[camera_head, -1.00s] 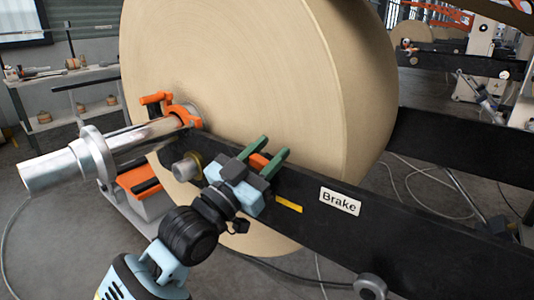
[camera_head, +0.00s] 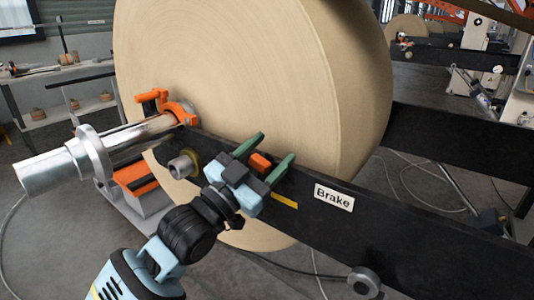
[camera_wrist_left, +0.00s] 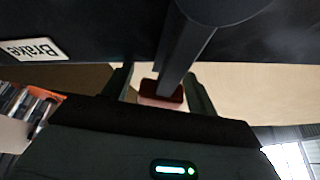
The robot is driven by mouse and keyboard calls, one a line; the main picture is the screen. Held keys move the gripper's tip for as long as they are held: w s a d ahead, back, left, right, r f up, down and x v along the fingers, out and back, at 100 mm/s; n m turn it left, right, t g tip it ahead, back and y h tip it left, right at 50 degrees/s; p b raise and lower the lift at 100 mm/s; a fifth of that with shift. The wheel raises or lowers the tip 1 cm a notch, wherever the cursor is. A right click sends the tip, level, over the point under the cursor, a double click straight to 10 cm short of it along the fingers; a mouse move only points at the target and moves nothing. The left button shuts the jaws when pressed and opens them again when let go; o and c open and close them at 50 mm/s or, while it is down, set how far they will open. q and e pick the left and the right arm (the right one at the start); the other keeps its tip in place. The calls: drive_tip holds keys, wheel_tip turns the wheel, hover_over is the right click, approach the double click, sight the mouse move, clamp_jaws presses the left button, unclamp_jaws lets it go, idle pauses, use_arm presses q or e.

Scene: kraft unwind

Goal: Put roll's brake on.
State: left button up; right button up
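The big kraft roll (camera_head: 250,80) hangs on a metal shaft (camera_head: 145,132) over a black beam (camera_head: 400,225). A white "Brake" label (camera_head: 334,198) and a short yellow mark (camera_head: 285,201) are on the beam. An orange-red block, likely the brake handle (camera_head: 261,161), shows between my left gripper's green fingers. My left gripper (camera_head: 264,152) is open, one finger on each side of it. In the left wrist view, the dark red handle end (camera_wrist_left: 161,93) on a dark lever (camera_wrist_left: 185,45) lies between the fingers (camera_wrist_left: 160,88); contact cannot be made out. My right gripper is not in view.
An orange clamp (camera_head: 170,105) holds the shaft at the roll's left face. A round metal stub (camera_head: 184,165) sits on the beam left of my gripper. A grey round knob (camera_head: 364,282) is low on the beam. Cables lie on the floor at right.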

use_arm(q)
drive_tip(key=shift+v, duration=3.9)
